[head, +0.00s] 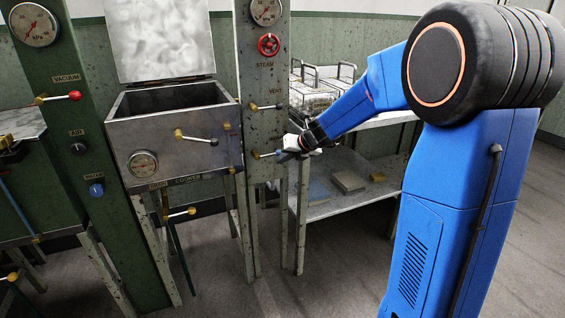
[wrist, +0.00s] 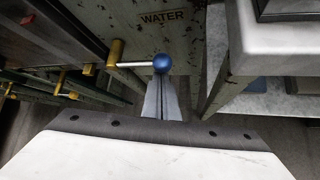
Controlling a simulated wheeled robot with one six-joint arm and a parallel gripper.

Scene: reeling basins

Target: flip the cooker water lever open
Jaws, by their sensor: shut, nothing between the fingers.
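The cooker water lever (head: 266,155) has a brass pivot, a thin metal rod and a blue knob. In the head view it sticks out to the right from the grey-green post, roughly level. In the wrist view its blue knob (wrist: 162,63) is at the upper middle, under the WATER label (wrist: 164,19). My gripper (head: 287,151) is at the knob end of the lever. In the wrist view my fingers (wrist: 161,86) are shut together and empty, with their tips right at the knob. I cannot tell whether they touch it.
The vent lever (head: 265,107) and red steam valve (head: 268,44) are higher on the same post. The open cooker basin (head: 172,130) with its front lever (head: 196,138) stands to the left. A metal shelf table (head: 340,200) with trays stands behind my gripper.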

